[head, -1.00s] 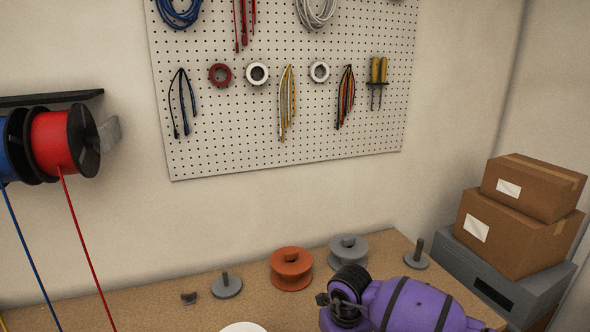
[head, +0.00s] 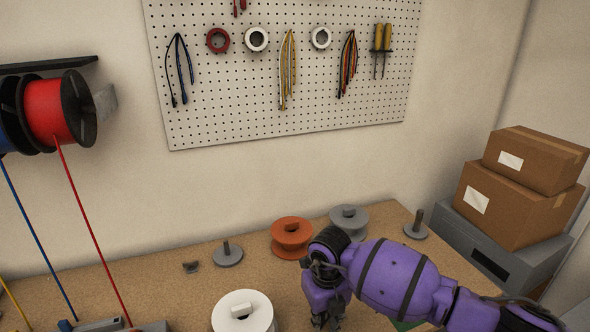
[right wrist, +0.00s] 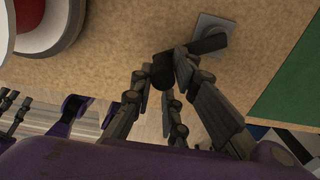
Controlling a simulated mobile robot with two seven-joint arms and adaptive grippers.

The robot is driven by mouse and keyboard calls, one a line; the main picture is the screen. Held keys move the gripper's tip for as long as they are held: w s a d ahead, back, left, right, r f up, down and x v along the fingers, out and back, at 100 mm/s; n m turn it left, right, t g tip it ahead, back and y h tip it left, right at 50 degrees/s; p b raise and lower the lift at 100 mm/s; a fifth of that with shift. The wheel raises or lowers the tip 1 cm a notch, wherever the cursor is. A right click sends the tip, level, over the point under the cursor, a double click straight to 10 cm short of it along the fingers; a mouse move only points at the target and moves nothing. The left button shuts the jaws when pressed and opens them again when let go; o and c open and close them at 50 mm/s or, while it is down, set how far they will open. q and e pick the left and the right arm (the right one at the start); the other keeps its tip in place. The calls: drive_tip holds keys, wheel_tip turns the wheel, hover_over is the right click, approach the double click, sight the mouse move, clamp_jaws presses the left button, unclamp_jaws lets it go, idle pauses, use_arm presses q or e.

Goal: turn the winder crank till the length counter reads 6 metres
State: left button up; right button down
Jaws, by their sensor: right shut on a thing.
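My right gripper (head: 328,320) reaches down to the bench at the bottom of the head view. In the right wrist view the right gripper (right wrist: 165,72) is shut on the dark winder crank (right wrist: 208,43), at its handle end between the fingertips. The crank sits over a small grey square mount (right wrist: 216,29). A white reel (head: 243,313) stands on the bench left of the gripper. In the right wrist view a white and red round part (right wrist: 55,28) shows at the top left. Purple and dark parts at that view's left edge may be my left gripper (right wrist: 12,112). I cannot make out a counter reading.
Orange (head: 292,238) and grey (head: 349,221) spools stand at the back of the bench, near upright pegs. Red (head: 50,112) and blue wire reels hang at the left, their wires running down. Boxes (head: 517,205) stand at the right. A green mat (right wrist: 290,75) lies beside the crank.

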drive_tip(key=shift+w, duration=0.1)
